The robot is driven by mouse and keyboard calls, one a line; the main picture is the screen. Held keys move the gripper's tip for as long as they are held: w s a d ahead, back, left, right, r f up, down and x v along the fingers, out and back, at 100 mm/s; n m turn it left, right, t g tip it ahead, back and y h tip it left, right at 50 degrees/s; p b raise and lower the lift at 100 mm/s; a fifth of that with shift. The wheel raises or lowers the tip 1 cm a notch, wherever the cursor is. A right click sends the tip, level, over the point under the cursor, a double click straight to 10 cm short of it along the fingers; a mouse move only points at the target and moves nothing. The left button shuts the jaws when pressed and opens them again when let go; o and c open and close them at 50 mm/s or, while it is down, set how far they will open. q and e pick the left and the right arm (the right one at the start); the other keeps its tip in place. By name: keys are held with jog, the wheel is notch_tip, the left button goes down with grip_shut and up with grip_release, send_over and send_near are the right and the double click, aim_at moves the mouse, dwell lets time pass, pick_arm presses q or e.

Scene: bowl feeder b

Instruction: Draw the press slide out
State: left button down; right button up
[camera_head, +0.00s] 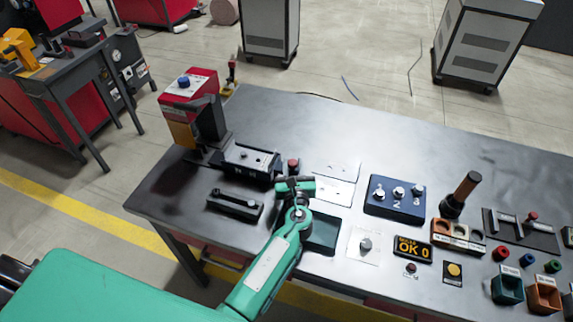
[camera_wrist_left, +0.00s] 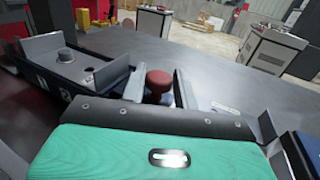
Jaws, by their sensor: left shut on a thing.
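The press (camera_head: 194,105) is a red and orange block at the far left corner of the table. Its dark slide (camera_head: 250,160) lies in front of it, to the right, with a light plate and a small peg on top. The slide also shows in the left wrist view (camera_wrist_left: 75,72). A red round knob (camera_head: 293,164) stands at the slide's right end; it also shows in the left wrist view (camera_wrist_left: 158,80). My left gripper (camera_head: 294,178) is shut on the knob, one finger on each side. The knob's stem is partly hidden. My right gripper is not in view.
A black rail block (camera_head: 235,204) lies left of my arm. A dark green tray (camera_head: 323,232) is partly behind my wrist. A blue block with several knobs (camera_head: 396,197) stands to the right. The table's back middle (camera_head: 330,125) is clear.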

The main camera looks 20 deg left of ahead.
pick_arm(q)
jog(key=shift+d+f, duration=0.1)
jog(key=shift+d, duration=0.4)
jog(key=c, duration=1.3)
grip_release()
jog(key=shift+o, duration=1.2)
jog(key=shift+d, duration=0.1)
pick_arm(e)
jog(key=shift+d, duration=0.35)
